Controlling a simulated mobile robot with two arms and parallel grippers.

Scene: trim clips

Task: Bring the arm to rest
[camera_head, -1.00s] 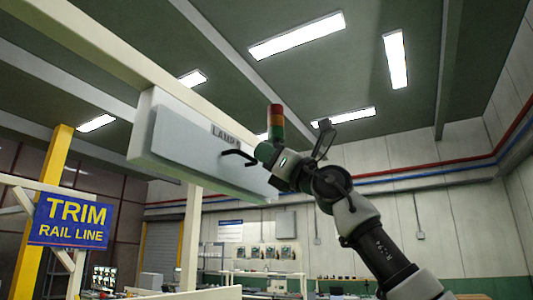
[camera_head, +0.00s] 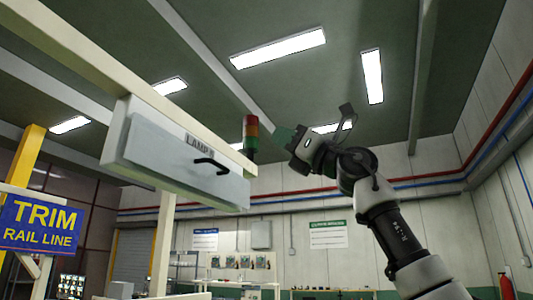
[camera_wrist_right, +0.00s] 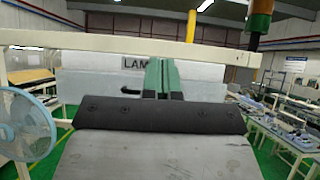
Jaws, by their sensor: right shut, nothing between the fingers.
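My right gripper (camera_head: 284,136) is up at the right of the pale lamp box (camera_head: 150,143), clear of it in the picture. Its green fingers show pressed together in the wrist view (camera_wrist_right: 161,78), with nothing between them. The box hangs under a cream beam and has a grey front panel with a label reading "LAMP", partly cut off. A black curved handle (camera_head: 211,164) sticks out from the panel. In the wrist view the box (camera_wrist_right: 95,84) lies behind my fingers, which hide part of its label. My left gripper is not in view.
A red, orange and green signal light (camera_head: 251,133) stands close to my right gripper, by the beam (camera_head: 110,65). A blue "TRIM RAIL LINE" sign (camera_head: 40,226) is at left. Space above my arm looks free.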

